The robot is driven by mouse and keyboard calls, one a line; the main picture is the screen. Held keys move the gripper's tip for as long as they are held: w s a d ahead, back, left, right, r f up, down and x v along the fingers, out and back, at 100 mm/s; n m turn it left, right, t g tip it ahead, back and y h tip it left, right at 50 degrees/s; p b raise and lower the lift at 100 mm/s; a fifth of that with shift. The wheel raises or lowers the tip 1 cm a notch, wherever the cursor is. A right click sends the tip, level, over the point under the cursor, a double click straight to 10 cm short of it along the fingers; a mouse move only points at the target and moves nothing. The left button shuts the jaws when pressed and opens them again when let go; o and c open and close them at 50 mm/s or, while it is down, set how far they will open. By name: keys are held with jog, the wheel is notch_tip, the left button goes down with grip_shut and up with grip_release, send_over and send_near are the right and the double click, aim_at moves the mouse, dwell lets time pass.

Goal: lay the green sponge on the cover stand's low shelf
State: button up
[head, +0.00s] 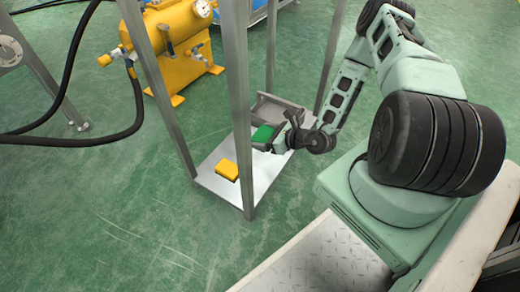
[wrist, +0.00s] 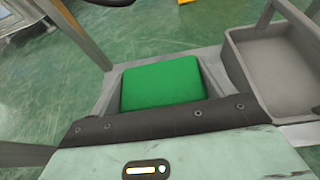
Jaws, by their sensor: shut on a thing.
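The green sponge (head: 263,133) is over the cover stand's low shelf (head: 207,176), beside a grey tray. My gripper (head: 279,139) reaches in from the right between the stand's posts and is shut on the sponge. In the wrist view the green sponge (wrist: 162,83) sticks out flat beyond the dark edge of my gripper (wrist: 160,118). The near end of the sponge is hidden by the gripper. Grey shelf surface (wrist: 211,62) shows around it. I cannot tell whether the sponge's underside touches the shelf.
A yellow block (head: 227,170) lies on the shelf's near part. The grey tray (head: 278,107) stands on the far part, close to the sponge, and shows at right in the wrist view (wrist: 232,68). Metal posts (head: 238,100) rise at the shelf's corners. A yellow machine (head: 176,52) stands behind.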

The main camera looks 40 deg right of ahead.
jog(key=b, duration=0.5)
send_over(265, 163)
notch_tip(265, 163, down, 8)
jog(key=shift+f, duration=0.15)
jog(key=shift+f+b, duration=1.25)
jog(key=shift+f, duration=0.7)
jog(key=shift+f, duration=0.2)
jog(key=o, duration=0.9)
jog(key=shift+s+d+r, duration=0.1)
jog(key=shift+r, duration=0.2)
jog(key=p+v, duration=0.6)
jog(key=v, duration=0.5)
jog(key=shift+s, duration=0.45)
